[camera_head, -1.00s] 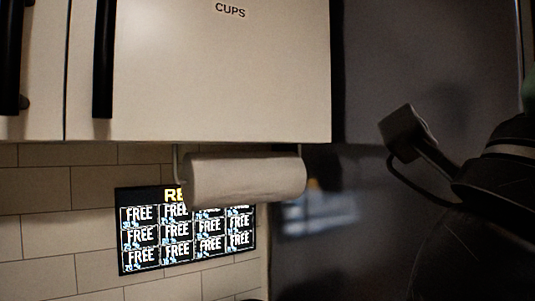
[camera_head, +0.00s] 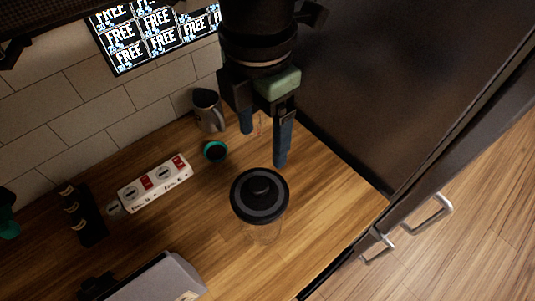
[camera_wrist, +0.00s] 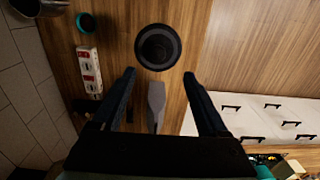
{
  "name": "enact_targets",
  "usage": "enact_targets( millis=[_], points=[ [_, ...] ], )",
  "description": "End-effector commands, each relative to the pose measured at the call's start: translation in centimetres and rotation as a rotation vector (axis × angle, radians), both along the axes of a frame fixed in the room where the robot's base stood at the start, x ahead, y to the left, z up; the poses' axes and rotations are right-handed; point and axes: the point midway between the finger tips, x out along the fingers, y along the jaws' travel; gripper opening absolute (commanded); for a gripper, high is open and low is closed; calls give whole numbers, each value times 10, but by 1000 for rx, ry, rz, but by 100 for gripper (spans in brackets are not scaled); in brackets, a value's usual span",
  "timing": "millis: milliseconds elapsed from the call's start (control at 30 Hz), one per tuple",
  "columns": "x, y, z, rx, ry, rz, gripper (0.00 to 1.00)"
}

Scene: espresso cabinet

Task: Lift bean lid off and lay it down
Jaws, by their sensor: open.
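The bean lid (camera_head: 259,193) is a black round lid with a raised knob in its middle. It sits on top of a clear jar (camera_head: 263,233), which stands on the wooden counter near its right end. In the wrist view the lid (camera_wrist: 158,47) shows from above, beyond the fingertips and between their lines. My gripper (camera_head: 263,147) hangs above and behind the lid in the head view, its two blue fingers apart with nothing between them. The open fingers also show in the wrist view (camera_wrist: 160,72). The jar's contents cannot be made out.
A metal pitcher (camera_head: 208,111) and a small teal-rimmed cup (camera_head: 215,152) stand behind, near the tiled wall. A power strip (camera_head: 155,183) lies left. A grey appliance (camera_head: 158,280) is at the front. A dark tall panel (camera_head: 400,80) bounds the right. Bare counter (camera_head: 325,205) lies right of the jar.

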Motion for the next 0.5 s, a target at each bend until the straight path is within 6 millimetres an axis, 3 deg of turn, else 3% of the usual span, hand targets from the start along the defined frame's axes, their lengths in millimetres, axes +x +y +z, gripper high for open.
enact_targets(
  millis=[500],
  points=[
    [-1,3,-77,8,4,3,76]
  ],
)
